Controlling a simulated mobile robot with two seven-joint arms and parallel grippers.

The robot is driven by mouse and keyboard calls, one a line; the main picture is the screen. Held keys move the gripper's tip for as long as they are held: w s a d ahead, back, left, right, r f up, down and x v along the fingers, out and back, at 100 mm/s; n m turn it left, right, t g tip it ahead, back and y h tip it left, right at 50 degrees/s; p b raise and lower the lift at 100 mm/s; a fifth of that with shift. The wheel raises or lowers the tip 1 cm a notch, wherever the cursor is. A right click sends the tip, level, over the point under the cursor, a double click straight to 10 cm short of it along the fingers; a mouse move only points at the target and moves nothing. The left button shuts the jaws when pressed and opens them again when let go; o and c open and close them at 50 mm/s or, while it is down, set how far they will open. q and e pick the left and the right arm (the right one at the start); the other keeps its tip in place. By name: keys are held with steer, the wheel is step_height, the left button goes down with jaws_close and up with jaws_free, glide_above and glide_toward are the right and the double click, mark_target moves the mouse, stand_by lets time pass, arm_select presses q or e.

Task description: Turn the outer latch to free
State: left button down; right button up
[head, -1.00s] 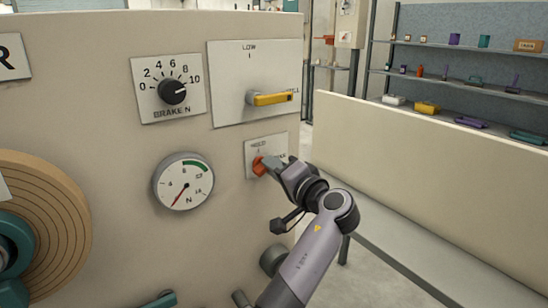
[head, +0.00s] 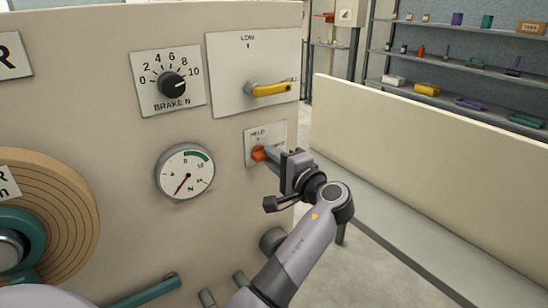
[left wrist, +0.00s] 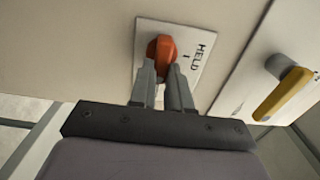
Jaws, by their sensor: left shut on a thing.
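The outer latch is a small orange knob (head: 259,153) on a white plate (head: 279,132) marked HELD, low on the right side of the machine's panel. A second word on the plate is hidden behind my gripper. My left gripper (head: 268,157) reaches it from the lower right and is shut on the latch. In the left wrist view the orange latch (left wrist: 166,46) stands at the tips of the two grey fingers (left wrist: 163,70), and the word HELD with its tick mark is to its right. My right gripper is not in view.
A yellow lever (head: 271,90) on a larger plate is above the latch. A BRAKE N dial (head: 172,84) and a round gauge (head: 186,172) are to the left. A brown spiral roll (head: 60,215) is at far left. A cream barrier (head: 430,150) and shelves stand right.

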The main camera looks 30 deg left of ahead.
arm_select(q)
steer(key=shift+r, duration=0.15)
steer(key=c, duration=1.1)
jaws_free()
steer(key=shift+w, duration=0.1)
